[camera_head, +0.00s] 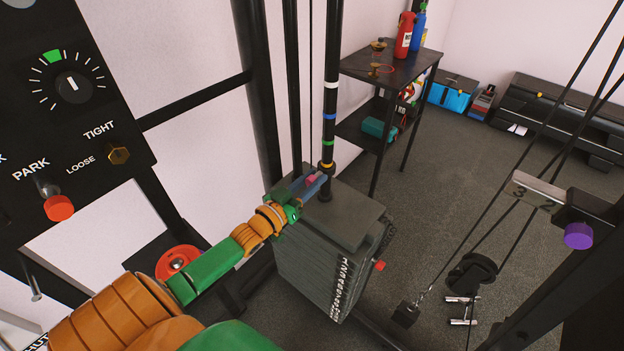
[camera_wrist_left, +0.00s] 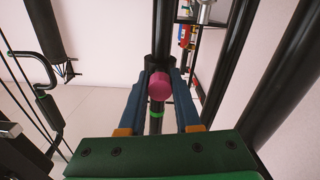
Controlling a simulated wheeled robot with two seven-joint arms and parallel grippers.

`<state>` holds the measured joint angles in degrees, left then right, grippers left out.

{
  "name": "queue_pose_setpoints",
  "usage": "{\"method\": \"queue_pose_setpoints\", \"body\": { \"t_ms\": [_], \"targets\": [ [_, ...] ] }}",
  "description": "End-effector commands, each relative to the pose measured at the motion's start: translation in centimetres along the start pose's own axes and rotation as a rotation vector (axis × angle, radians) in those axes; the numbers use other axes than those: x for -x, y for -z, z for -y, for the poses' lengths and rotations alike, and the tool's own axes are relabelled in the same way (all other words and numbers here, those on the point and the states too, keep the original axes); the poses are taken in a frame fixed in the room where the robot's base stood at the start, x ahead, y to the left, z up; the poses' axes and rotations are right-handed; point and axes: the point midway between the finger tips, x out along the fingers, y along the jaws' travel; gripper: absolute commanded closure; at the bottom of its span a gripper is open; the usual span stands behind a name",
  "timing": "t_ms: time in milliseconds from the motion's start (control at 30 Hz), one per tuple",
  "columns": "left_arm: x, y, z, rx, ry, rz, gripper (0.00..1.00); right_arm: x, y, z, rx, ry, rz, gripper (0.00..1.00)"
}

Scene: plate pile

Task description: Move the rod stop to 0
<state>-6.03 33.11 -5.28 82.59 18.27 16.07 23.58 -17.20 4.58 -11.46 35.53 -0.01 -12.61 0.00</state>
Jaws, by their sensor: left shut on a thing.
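The rod stop is a dark collar (camera_wrist_left: 160,65) with a pink knob (camera_wrist_left: 159,84), around a black upright rod (camera_head: 330,62). The rod carries white, blue, green and yellow bands; the collar (camera_head: 326,190) sits low on it, below the yellow band, close above the weight stack (camera_head: 318,268). The pink knob also shows in the head view (camera_head: 312,180). My left gripper (camera_head: 318,184) has its blue fingers on both sides of the knob and is shut on the rod stop. A green band shows near the knob in the wrist view. No 0 mark is readable. My right gripper is out of view.
A dark panel with a dial (camera_head: 72,85) and a red-knobbed PARK lever (camera_head: 58,206) stands at the left. Black frame posts and cables surround the stack. A shelf (camera_head: 395,68) with bottles stands behind. A purple knob (camera_head: 578,236) is at the right.

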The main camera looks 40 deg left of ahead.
Motion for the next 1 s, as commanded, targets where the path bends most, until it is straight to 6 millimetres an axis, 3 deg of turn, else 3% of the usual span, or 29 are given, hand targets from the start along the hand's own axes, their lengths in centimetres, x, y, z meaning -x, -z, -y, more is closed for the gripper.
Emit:
{"method": "queue_pose_setpoints", "body": {
  "t_ms": [67, 100, 200, 533, 800, 1000],
  "targets": [
    [0.2, -0.6, 0.0, 0.001, 0.002, 0.016, 1.0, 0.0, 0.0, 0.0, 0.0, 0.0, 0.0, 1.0],
    [0.2, -0.6, 0.0, 0.002, 0.002, 0.016, 0.6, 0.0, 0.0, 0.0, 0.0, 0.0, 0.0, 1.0],
    [0.1, -0.5, 0.0, 0.001, 0.002, 0.014, 0.38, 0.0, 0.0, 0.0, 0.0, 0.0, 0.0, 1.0],
    [0.4, -0.4, 0.0, 0.001, 0.002, 0.011, 0.38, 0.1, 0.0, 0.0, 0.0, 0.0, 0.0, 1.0],
    [5.0, -0.4, 0.0, 0.002, 0.002, 0.014, 0.38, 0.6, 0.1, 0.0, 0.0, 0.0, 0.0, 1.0],
    [7.0, -0.4, 0.0, 0.002, 0.002, 0.013, 0.38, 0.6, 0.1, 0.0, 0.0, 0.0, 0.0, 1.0]
  ]
}}
